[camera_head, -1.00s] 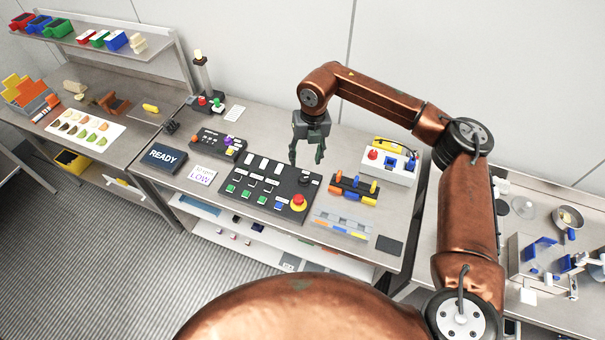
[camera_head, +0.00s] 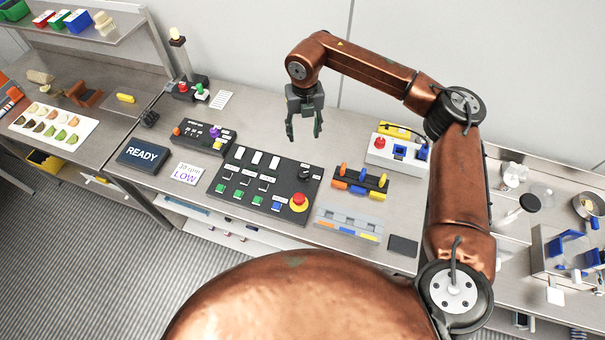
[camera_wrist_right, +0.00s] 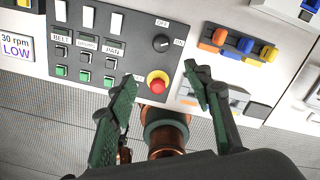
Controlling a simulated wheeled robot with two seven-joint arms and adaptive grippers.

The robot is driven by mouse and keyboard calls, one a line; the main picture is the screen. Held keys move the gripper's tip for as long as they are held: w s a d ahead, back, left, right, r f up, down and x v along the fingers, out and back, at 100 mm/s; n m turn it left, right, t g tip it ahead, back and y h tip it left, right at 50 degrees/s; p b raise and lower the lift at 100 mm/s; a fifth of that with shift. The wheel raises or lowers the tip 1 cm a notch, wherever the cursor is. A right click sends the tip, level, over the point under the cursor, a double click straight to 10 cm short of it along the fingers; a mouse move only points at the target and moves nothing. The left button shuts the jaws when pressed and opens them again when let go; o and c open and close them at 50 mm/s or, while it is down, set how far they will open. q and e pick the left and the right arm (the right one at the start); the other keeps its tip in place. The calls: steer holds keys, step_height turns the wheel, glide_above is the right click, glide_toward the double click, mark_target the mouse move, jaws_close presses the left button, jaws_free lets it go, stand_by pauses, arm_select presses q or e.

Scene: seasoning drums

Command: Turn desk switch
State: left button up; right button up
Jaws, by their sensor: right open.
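The desk switch, a round black knob (camera_head: 304,174), sits at the upper right of the black control panel (camera_head: 238,186). In the right wrist view the knob (camera_wrist_right: 161,43) shows OFF printed above it and ON to its right; its exact pointing is too small to tell. My right gripper (camera_head: 304,138) hangs open and empty above the desk, behind the panel in the head view, apart from the knob. In the wrist view its fingers (camera_wrist_right: 160,80) are spread, with the knob beyond their tips. My left gripper is not in view.
A red emergency button (camera_head: 299,201) on a yellow base is close to the knob. Switch rows fill the panel's left. A rack with coloured pegs (camera_head: 360,181) and a white box (camera_head: 396,152) stand to the right. A READY display (camera_head: 143,155) is at left.

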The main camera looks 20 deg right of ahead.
steer(key=b, duration=1.2)
glide_above(303, 172)
step_height(303, 172, down, 15)
steer(key=shift+r, duration=0.15)
steer(key=shift+f, duration=0.8)
step_height(303, 172, down, 6)
steer(key=shift+r, duration=0.1)
steer(key=shift+f, duration=0.55)
steer(key=shift+c, duration=0.5)
steer(key=c, duration=1)
steer(key=shift+c, duration=0.2)
